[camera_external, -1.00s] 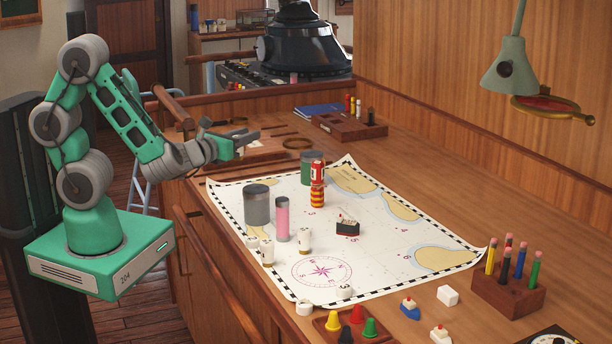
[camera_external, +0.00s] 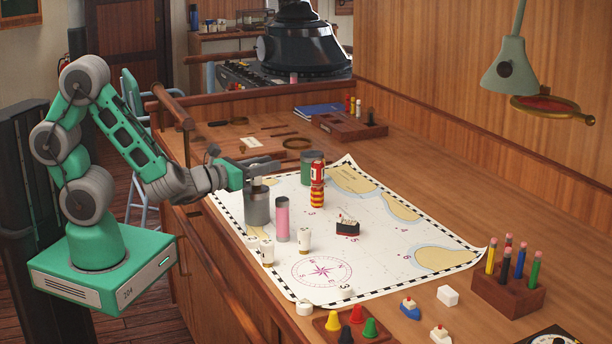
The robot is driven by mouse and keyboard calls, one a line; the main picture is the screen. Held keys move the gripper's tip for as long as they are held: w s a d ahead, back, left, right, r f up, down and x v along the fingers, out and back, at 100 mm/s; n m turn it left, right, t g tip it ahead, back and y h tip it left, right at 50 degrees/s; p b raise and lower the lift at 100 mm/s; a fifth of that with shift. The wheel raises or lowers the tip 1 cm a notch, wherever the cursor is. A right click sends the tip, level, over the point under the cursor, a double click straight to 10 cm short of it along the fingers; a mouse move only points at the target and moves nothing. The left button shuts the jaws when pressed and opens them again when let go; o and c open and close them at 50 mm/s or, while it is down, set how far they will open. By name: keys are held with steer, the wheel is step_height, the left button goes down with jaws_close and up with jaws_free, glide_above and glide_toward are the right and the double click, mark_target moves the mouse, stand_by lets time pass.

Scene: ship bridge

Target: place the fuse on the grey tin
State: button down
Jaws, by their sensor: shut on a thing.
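The grey tin (camera_external: 257,209) stands upright at the left side of the chart. My gripper (camera_external: 264,164) is right above the tin's top, with its fingers pointing to the right. It is shut on the fuse, which is small and mostly hidden by the fingers. I cannot tell if the fuse touches the tin's lid.
A pink cylinder (camera_external: 282,220) stands close to the tin at its right. A red can (camera_external: 317,170) sits on a striped one (camera_external: 317,196), with a green tin (camera_external: 307,170) behind. A toy ship (camera_external: 348,226) is on the chart (camera_external: 380,262). The chart's right part is fairly clear.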

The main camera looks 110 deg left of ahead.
steer(key=c, duration=1.6)
jaws_free()
steer(key=shift+f, duration=0.1)
steer(key=o, duration=0.5)
steer(key=shift+d+r, duration=0.15)
steer(key=shift+r, duration=0.05)
steer(key=b+v, duration=0.1)
steer(key=v, duration=0.5)
steer(key=shift+s+d, duration=0.5)
